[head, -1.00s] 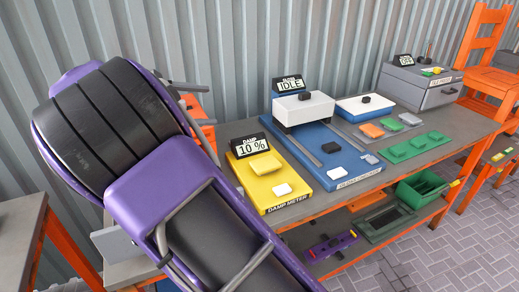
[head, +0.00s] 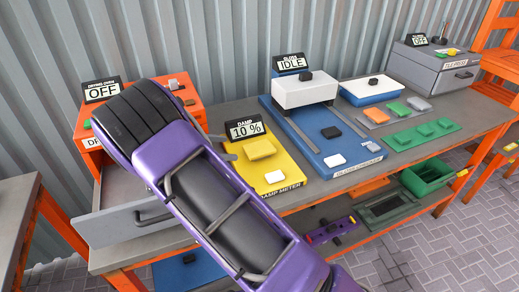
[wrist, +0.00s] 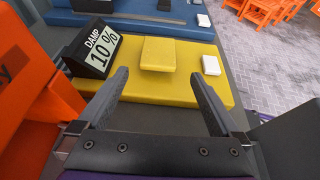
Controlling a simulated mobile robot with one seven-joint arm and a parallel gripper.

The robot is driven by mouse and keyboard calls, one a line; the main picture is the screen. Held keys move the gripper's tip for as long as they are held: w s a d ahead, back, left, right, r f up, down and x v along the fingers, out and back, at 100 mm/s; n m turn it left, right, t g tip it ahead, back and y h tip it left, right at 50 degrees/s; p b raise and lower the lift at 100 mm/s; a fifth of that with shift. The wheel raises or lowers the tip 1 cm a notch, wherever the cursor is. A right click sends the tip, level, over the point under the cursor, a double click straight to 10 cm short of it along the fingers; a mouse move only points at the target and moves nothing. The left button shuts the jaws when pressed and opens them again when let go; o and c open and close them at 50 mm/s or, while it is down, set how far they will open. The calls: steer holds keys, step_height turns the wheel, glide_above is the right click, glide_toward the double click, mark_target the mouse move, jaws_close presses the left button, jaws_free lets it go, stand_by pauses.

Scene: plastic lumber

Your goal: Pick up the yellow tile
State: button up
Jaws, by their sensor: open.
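The yellow tile (head: 260,149) lies on the yellow damp meter (head: 280,165), in front of its display, which reads 10 %. In the wrist view the yellow tile (wrist: 158,54) is ahead of my gripper, roughly centred between the fingers. My gripper (wrist: 165,95) is open and empty, its two dark fingers pointing at the damp meter and apart from the tile. In the head view my purple arm covers part of the bench, and the fingers show only partly beside the damp meter's left edge.
A white block (head: 275,176) sits on the damp meter near the tile. The orange drying oven (head: 180,108) stands at left with its grey drawer (head: 140,218) pulled out; its display reads OFF.

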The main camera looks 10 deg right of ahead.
mark_target(259, 147)
steer(key=x, duration=1)
steer(key=shift+w+r, duration=0.15)
steer(key=shift+r, duration=0.15)
steer(key=c, duration=1.2)
